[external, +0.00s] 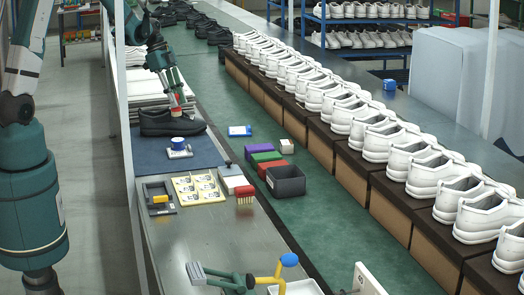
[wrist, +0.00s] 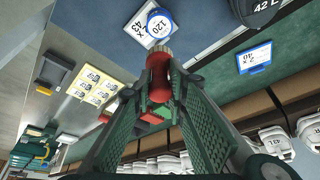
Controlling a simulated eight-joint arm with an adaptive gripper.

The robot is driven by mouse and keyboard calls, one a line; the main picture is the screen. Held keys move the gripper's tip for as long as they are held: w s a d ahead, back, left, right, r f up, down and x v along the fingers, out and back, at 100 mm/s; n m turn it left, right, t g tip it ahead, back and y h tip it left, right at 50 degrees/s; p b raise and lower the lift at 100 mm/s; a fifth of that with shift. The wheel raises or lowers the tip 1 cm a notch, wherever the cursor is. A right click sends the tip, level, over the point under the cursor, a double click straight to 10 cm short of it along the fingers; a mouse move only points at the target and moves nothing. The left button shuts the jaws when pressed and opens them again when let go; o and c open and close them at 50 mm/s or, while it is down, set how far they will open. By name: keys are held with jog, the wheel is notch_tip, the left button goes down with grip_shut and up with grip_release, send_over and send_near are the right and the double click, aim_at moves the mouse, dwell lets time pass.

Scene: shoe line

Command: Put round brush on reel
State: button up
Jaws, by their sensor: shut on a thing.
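The round brush has a red body and pale bristles. My gripper (external: 174,97) is shut on the round brush (external: 175,102) and holds it in the air by the black shoe (external: 160,123). In the wrist view my gripper (wrist: 163,85) has the red brush (wrist: 158,72) between its green fingers, bristles pointing away. The reel (external: 178,141) is a small blue and white roll on the blue mat, in front of the shoe and apart from the brush. In the wrist view the reel (wrist: 160,23) carries a "120" label, just beyond the bristles.
A white card (external: 180,153) lies by the reel. White shoes line the conveyor.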

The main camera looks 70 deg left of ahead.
aim_at(176, 114)
jog(key=shift+f+b, duration=0.3)
jog(key=shift+f, duration=2.75)
jog(key=shift+f, duration=0.1)
jog(key=shift+f, duration=1.8)
jog(key=shift+f+b, duration=0.15)
jog(key=shift+b, duration=0.25)
jog(key=o, duration=0.9)
jog(key=shift+r, duration=0.25)
jog(key=shift+p+v, duration=0.8)
jog(key=shift+v, duration=5.15)
